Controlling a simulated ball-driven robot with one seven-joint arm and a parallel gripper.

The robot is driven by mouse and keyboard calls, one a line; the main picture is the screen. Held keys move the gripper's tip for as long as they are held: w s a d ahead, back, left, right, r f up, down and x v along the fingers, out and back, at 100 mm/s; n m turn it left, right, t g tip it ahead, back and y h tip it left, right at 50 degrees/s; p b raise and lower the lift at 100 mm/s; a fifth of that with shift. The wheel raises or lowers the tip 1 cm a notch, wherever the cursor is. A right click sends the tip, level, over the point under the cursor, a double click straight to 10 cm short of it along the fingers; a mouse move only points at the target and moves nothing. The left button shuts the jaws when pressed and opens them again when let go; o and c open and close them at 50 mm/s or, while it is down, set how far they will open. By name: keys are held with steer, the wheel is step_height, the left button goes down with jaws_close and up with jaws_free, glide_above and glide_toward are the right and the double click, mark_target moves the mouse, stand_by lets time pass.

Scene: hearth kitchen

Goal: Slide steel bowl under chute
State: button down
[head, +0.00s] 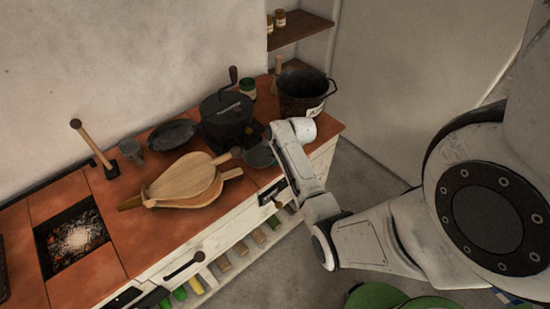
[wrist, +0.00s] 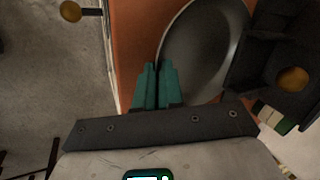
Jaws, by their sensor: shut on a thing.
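The steel bowl (head: 259,154) stands on the terracotta counter near its front edge, just right of the bellows. In the wrist view, the steel bowl (wrist: 205,45) fills the upper middle. My gripper (wrist: 157,72) has its teal fingers shut on the bowl's near-left rim. In the head view my wrist covers the fingers. A black mill (head: 227,112) with a crank stands behind the bowl. In the wrist view, a dark part (wrist: 268,50), which appears to be the mill's chute, is close beside the bowl's right side. I cannot tell whether any of the bowl is under it.
Wooden bellows (head: 187,182) lie left of the bowl. A black pot (head: 304,92) stands at the back right, and a green jar (head: 247,87) behind the mill. A dark pan (head: 172,134), a mug (head: 132,150) and a mallet (head: 95,148) are farther left, near a fire pit (head: 76,236).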

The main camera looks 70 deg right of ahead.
steer(key=c, duration=1.2)
jaws_free()
steer(key=shift+f, duration=0.1)
steer(key=v, duration=1)
steer(key=shift+s+a+r, duration=0.15)
steer(key=shift+r, duration=0.2)
